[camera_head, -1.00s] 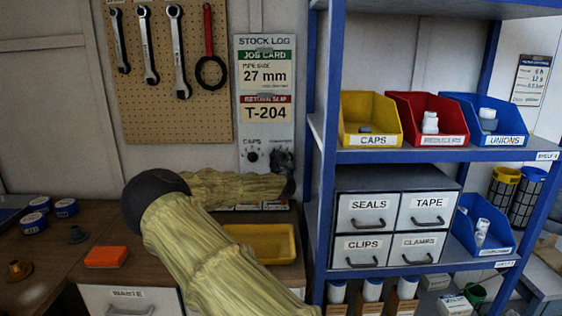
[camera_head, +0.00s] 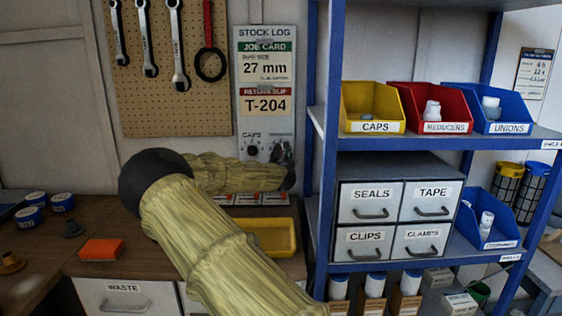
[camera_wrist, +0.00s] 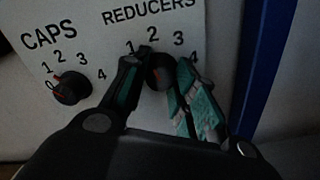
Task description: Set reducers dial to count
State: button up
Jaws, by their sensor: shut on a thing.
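The stock log panel (camera_head: 265,120) hangs on the wall, with its CAPS dial (camera_head: 252,150) in sight. In the wrist view, the REDUCERS dial (camera_wrist: 160,72) is a dark knob under the numbers 1, 2, 3 and 4. My gripper (camera_wrist: 163,78) is shut on this dial, one finger on each side. The fingers hide part of the scale, and the dial's pointer cannot be made out. In the head view my gripper (camera_head: 285,168) covers the dial. The red REDUCERS bin (camera_head: 440,127) holds white fittings, overlapping so their count is unclear.
The blue shelf post (camera_head: 320,200) stands close to the right of my gripper. Yellow CAPS (camera_head: 375,127) and blue UNIONS (camera_head: 508,128) bins flank the red one. A yellow tray (camera_head: 285,228) and an orange block (camera_head: 101,250) lie on the bench below.

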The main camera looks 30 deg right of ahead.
jog(key=m+b, duration=0.5)
jog(key=m, duration=0.6)
jog(key=shift+b, duration=0.4)
jog(key=shift+m, duration=0.3)
jog(key=o, duration=1.1)
jog(key=shift+c, duration=0.2)
jog(key=shift+s+a, duration=0.1)
jog(key=v, duration=0.7)
jog(key=shift+s, duration=0.1)
